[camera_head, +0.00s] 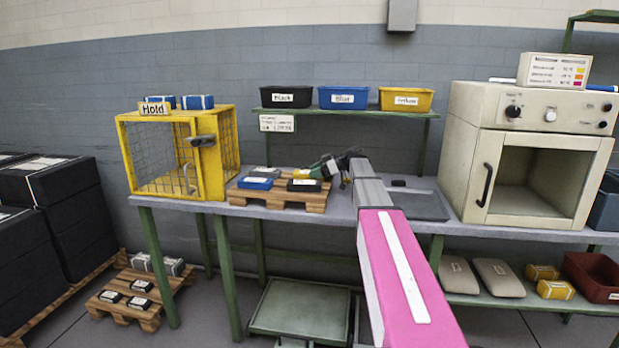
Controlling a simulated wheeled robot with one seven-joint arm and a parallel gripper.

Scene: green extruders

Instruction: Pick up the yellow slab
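My gripper (328,168) is small and dark at the end of my pink and grey arm, low over the right side of a wooden pallet (315,203) on the workbench. A small patch of yellow and pale colour (302,173) shows just left of the fingers. It may be a yellow slab on the pallet, partly hidden, but it is too small to be sure. Whether the fingers are open, or touch it, I cannot tell. A blue slab (256,184) and a black slab (304,186) lie on the pallet's near side. Yellow packs (555,290) lie on the lower right shelf.
A yellow mesh cage (176,158) marked Hold stands left of the pallet. Black, blue and yellow bins (406,99) sit on the shelf above. A dark flat plate (425,205) lies right of my arm, then a cream oven (530,150). Bare bench (345,215) shows beside the pallet.

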